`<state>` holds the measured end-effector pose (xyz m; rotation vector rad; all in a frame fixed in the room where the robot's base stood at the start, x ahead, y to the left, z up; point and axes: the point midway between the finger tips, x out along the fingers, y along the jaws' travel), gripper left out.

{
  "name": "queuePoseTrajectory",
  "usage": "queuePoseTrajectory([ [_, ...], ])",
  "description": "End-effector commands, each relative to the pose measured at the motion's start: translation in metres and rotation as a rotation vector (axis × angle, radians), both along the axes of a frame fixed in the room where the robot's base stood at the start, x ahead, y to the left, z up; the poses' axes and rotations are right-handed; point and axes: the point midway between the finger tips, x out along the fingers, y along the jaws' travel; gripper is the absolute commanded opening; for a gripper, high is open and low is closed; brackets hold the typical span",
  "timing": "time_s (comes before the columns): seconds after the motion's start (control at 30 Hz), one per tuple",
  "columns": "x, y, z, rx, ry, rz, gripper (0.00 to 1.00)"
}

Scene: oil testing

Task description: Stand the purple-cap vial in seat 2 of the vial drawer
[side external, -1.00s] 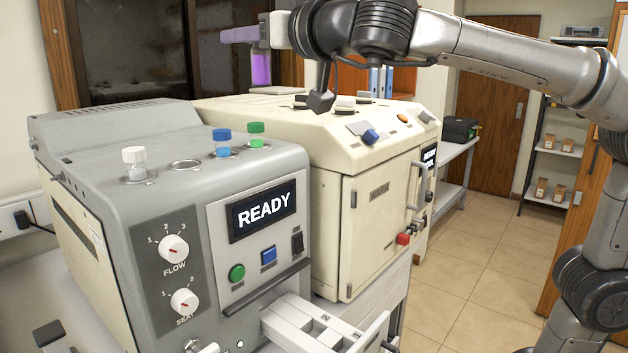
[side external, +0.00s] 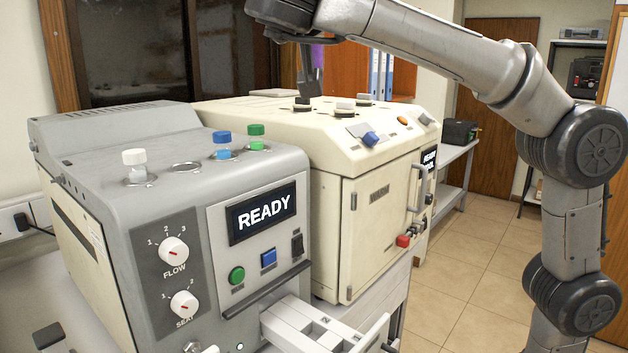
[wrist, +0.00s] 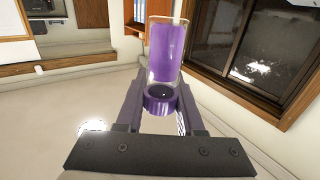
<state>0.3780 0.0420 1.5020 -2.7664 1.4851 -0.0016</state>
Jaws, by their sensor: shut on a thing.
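The purple-cap vial (wrist: 166,52) is clear glass with purple liquid. In the wrist view its purple cap (wrist: 160,98) sits between the two purple fingers of my gripper (wrist: 160,103), which is shut on it, with the glass body extending beyond the fingertips. The vial drawer (side external: 290,330) is pulled out at the bottom front of the grey machine, well below and in front of my gripper. Its seat numbers are not readable.
The grey machine (side external: 105,150) shows READY and carries white-, blue- and green-capped vials and one empty ring (side external: 186,167) on top. The cream machine (side external: 345,200) stands beside it, with knobs on top and a protruding door handle (side external: 418,185). Open floor lies to the right.

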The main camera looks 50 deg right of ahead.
Motion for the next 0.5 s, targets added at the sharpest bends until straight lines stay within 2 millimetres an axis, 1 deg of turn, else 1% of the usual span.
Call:
queuePoseTrajectory([
  [0.03,0.0,-0.001,-0.008,-0.004,0.004,0.001,0.0],
  [0.17,0.0,-0.001,-0.024,-0.004,0.004,0.002,0.0],
  [0.37,0.0,-0.001,-0.059,-0.004,0.007,0.004,0.0],
  [0.4,0.001,-0.001,-0.072,-0.007,0.009,0.004,0.0],
  [0.47,0.0,-0.001,-0.089,-0.006,0.008,0.004,0.0],
  [0.5,0.0,-0.001,-0.106,-0.01,0.011,0.004,0.0],
])
